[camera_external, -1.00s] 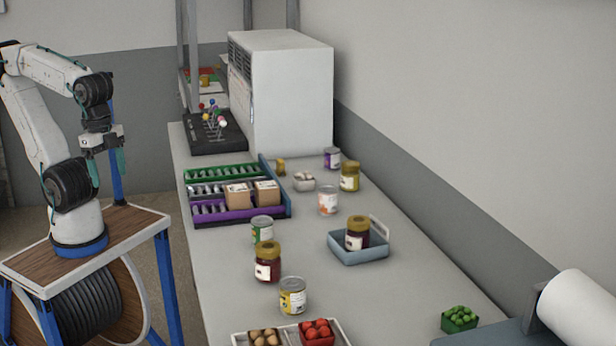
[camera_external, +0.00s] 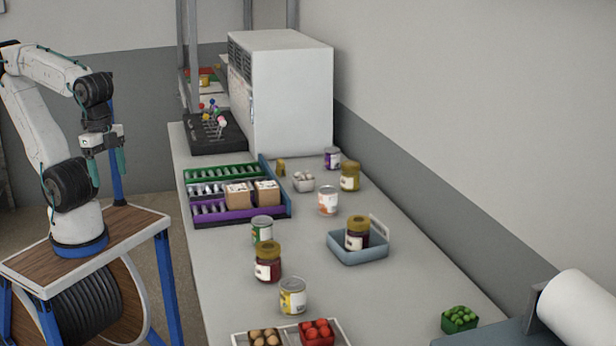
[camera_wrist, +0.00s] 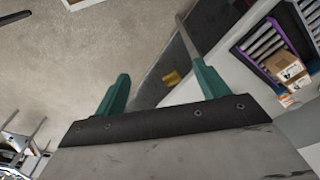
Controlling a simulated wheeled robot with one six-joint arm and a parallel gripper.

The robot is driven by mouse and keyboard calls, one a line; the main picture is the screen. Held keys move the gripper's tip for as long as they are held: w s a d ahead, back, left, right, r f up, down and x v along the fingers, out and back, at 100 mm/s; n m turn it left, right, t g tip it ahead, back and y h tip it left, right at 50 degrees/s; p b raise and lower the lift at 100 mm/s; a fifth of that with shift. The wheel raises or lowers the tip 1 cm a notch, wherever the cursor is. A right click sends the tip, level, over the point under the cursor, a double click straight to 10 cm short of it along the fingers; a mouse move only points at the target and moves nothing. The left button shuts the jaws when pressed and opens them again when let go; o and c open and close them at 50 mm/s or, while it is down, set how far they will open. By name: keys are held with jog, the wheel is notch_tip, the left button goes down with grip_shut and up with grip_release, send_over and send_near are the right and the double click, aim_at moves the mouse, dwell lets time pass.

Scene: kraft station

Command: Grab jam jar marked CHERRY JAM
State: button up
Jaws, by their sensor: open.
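Two dark red jam jars with gold lids show in the external view. One jar (camera_external: 267,263) stands on the bench; the other jar (camera_external: 357,234) stands in a blue-grey basket (camera_external: 345,258). A yellowish jar (camera_external: 349,177) with a gold lid stands farther back. The labels are too small to read, so I cannot tell which is marked CHERRY JAM. My gripper (camera_external: 104,163) is open and empty, left of the bench and well away from the jars. In the wrist view my gripper (camera_wrist: 158,95) shows two green fingers spread apart, with no jar between them.
Cans stand near the jars: a green-labelled can (camera_external: 262,230), a yellow-labelled can (camera_external: 292,296) and a white-labelled can (camera_external: 328,200). A roller rack (camera_external: 237,212) holds cardboard boxes (camera_external: 238,195). A white cabinet (camera_external: 290,95) stands at the back.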

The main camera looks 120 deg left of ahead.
jog(key=shift+o, duration=0.5)
jog(key=t, duration=1.1)
send_near(265, 246)
jog(key=w+f, duration=0.3)
jog(key=shift+w+a+f+m+t+h, duration=0.2)
jog(key=shift+w+f+m+t+h, duration=0.15)
jog(key=shift+w+t, duration=0.2)
jog(key=x, duration=0.7)
jog(key=shift+w+r, duration=0.2)
jog(key=shift+w, duration=0.1)
jog(key=c, duration=1.3)
